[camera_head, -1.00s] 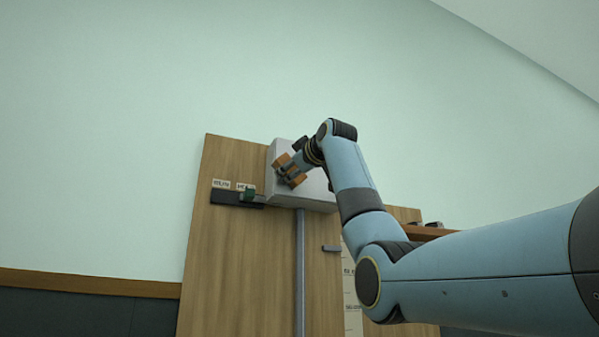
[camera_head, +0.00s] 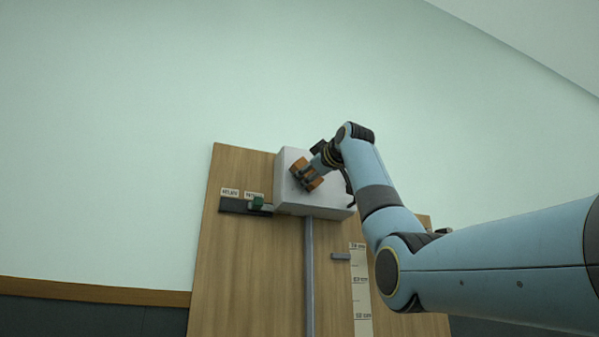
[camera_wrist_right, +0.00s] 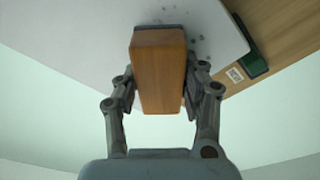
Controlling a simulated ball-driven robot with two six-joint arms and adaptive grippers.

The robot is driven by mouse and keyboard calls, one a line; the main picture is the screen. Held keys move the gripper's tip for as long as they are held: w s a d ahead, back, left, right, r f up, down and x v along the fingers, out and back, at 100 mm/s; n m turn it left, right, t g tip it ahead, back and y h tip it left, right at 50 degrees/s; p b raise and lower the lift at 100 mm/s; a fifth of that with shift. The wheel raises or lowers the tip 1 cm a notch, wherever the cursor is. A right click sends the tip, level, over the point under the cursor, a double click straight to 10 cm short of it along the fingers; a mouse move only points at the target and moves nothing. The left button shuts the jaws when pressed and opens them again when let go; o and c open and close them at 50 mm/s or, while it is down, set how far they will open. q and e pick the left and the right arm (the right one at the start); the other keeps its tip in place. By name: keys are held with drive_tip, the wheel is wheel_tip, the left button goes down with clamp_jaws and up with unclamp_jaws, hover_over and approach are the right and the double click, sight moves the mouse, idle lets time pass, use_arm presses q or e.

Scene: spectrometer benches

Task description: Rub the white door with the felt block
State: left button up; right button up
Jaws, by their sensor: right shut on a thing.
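The white door (camera_head: 311,203) is the face of a box mounted high on the wooden board. In the right wrist view the white door (camera_wrist_right: 80,40) fills the upper part, with several small grey specks beside the block. My right gripper (camera_head: 305,174) is shut on the felt block (camera_head: 313,171), whose wooden body (camera_wrist_right: 160,70) shows between the fingers in the right wrist view. My left gripper is not in view.
The wooden board (camera_head: 250,270) carries a dark rail with a green slider (camera_head: 257,203) left of the box, and small labels above. A grey conduit (camera_head: 309,270) runs down below the box, beside a small grey lever (camera_head: 341,256) and a marked scale (camera_head: 360,290).

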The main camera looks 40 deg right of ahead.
drive_tip(key=shift+s+d+f, duration=0.1)
drive_tip(key=shift+s+d, duration=0.25)
drive_tip(key=shift+d, duration=1.05)
drive_tip(key=shift+s+d+r, duration=0.1)
drive_tip(key=shift+s+d, duration=0.2)
drive_tip(key=shift+d, duration=1.05)
drive_tip(key=shift+s+d+f, duration=0.1)
drive_tip(key=shift+s+d, duration=0.25)
drive_tip(key=shift+d, duration=1.05)
drive_tip(key=shift+a, duration=0.15)
drive_tip(key=shift+s+a+f+b, duration=0.1)
drive_tip(key=shift+s+b, duration=0.4)
drive_tip(key=shift+b, duration=0.1)
drive_tip(key=b, duration=0.3)
approach(329, 181)
drive_tip(key=shift+w+a+r, duration=0.1)
drive_tip(key=shift+w+r, duration=0.2)
drive_tip(key=shift+w, duration=0.15)
